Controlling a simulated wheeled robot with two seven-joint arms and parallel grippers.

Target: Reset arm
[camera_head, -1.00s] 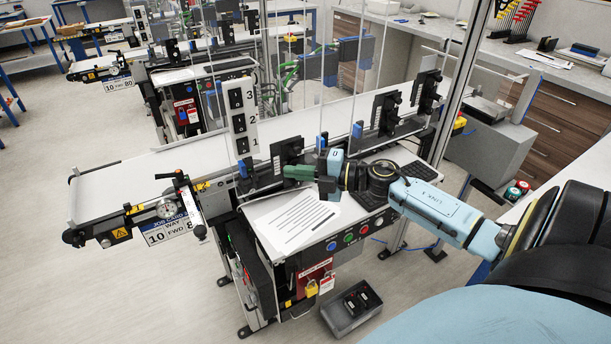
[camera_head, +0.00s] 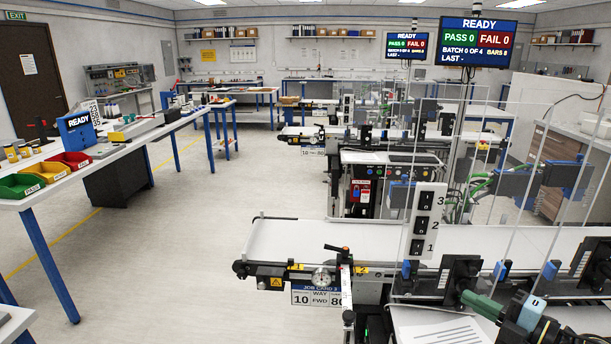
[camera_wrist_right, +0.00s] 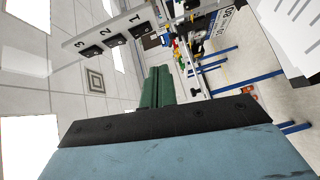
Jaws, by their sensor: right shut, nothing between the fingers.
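My right gripper (camera_head: 466,296) is at the lower right of the head view. Its green fingers are together with nothing between them. They point left, beside a black bracket (camera_head: 460,275) at the near edge of the belt conveyor (camera_head: 300,240). I cannot tell whether they touch it. In the right wrist view the closed green fingers (camera_wrist_right: 157,75) rise from the dark gripper body, with the numbered switch panel (camera_wrist_right: 112,38) beyond them. Only the wrist end of my right arm shows in the head view. My left gripper is not in view.
The white switch panel (camera_head: 422,222) stands upright near the gripper, among thin clear guard panels. A printed sheet (camera_head: 440,332) lies just below the fingers. A bench with green, red and yellow bins (camera_head: 70,160) is at the left. The floor between is clear.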

